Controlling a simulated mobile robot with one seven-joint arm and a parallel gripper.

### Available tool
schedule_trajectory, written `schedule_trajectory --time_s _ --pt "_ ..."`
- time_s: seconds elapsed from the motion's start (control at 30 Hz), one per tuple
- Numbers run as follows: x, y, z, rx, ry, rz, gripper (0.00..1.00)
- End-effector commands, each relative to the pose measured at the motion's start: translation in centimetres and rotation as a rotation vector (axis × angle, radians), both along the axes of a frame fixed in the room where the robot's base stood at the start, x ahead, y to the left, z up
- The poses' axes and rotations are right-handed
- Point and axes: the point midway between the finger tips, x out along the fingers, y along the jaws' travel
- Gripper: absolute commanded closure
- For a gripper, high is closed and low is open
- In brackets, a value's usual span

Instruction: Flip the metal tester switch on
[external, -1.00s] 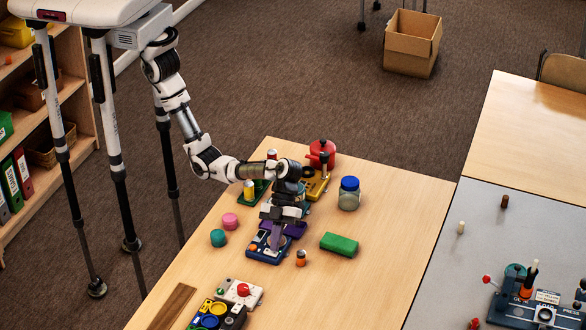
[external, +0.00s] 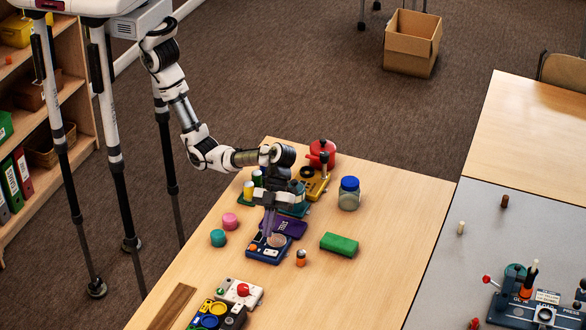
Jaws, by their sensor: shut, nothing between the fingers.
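A small blue device (external: 262,257), which looks like the metal tester, sits on the wooden table. It has an orange knob at its left and a round pinkish-grey disc (external: 279,240) at its right. A purple panel with lettering (external: 292,228) is just behind it. My gripper (external: 267,233) points down over the back part of the blue device, with its fingers shut and empty. I cannot tell whether the fingertips touch the device. The switch is too small to make out, and its position cannot be told.
A green block (external: 339,243) and a small orange-and-black piece (external: 300,258) lie to the right. Pink (external: 230,221) and teal (external: 218,238) pieces lie to the left. The table's right front is clear.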

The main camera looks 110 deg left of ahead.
Motion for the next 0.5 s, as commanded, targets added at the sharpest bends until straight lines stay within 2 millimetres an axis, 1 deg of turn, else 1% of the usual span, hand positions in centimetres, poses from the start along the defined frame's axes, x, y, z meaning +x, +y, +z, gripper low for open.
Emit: schedule_trajectory --time_s 0.03,0.2,0.3,0.4,0.5 --pt "0.2 1.4 0.4 -0.002 -0.008 0.010 1.00" --pt "-0.2 4.1 3.2 -0.002 -0.008 0.008 1.00" --pt "-0.5 5.4 4.5 -0.001 -0.006 0.007 1.00" --pt "-0.6 6.2 5.5 -0.002 -0.006 0.007 1.00" --pt "-0.7 6.7 6.0 -0.002 -0.004 0.006 1.00"
